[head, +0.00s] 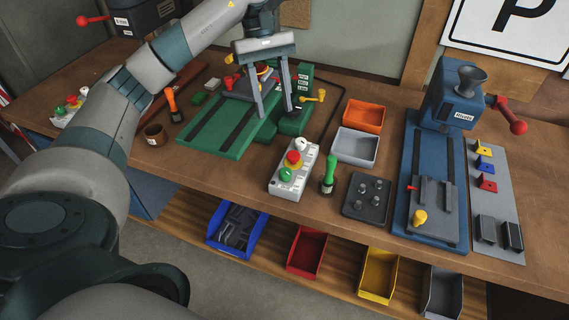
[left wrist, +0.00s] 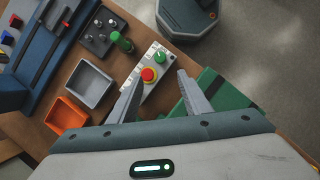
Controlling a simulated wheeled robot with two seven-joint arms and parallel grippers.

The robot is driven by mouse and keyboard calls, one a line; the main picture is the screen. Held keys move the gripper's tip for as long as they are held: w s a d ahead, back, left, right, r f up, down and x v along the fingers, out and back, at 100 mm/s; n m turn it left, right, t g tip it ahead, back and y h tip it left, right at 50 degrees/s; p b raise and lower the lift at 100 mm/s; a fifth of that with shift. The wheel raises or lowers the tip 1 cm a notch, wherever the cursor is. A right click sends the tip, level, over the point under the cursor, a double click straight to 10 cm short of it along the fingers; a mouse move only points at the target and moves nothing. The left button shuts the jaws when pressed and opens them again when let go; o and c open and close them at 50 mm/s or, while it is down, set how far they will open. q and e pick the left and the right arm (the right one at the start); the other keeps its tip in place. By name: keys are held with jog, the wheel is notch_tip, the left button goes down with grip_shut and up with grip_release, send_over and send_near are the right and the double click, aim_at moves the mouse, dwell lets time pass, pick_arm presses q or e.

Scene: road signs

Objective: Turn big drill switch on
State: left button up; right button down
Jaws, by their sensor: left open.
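A light grey control box (head: 290,186) stands at the front middle of the bench, beside the green drill base (head: 213,140). It has a green button (head: 286,174), a red button on yellow (head: 293,158) and a white knob (head: 301,144). My left gripper (head: 273,110) is open and empty, pointing down above the green machine, behind the box in the head view. In the left wrist view the box (left wrist: 141,97) shows between and beyond the open fingers, with its red button (left wrist: 148,74) and green button (left wrist: 160,57) visible. My right gripper is not in view.
A green-handled tool (head: 329,174) stands right of the box. An orange bin (head: 364,115) and grey bin (head: 355,148) sit behind it. A blue machine (head: 408,200) stands at right. A second control box (head: 66,119) is at far left. Coloured bins stand on the lower shelf.

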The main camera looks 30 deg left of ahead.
aim_at(285, 171)
pick_arm(q)
jog(key=p+x, duration=0.5)
jog(key=x, duration=1)
jog(key=shift+r, duration=0.1)
jog(key=shift+p+x, duration=0.45)
jog(key=shift+x, duration=0.45)
jog(key=c, duration=1)
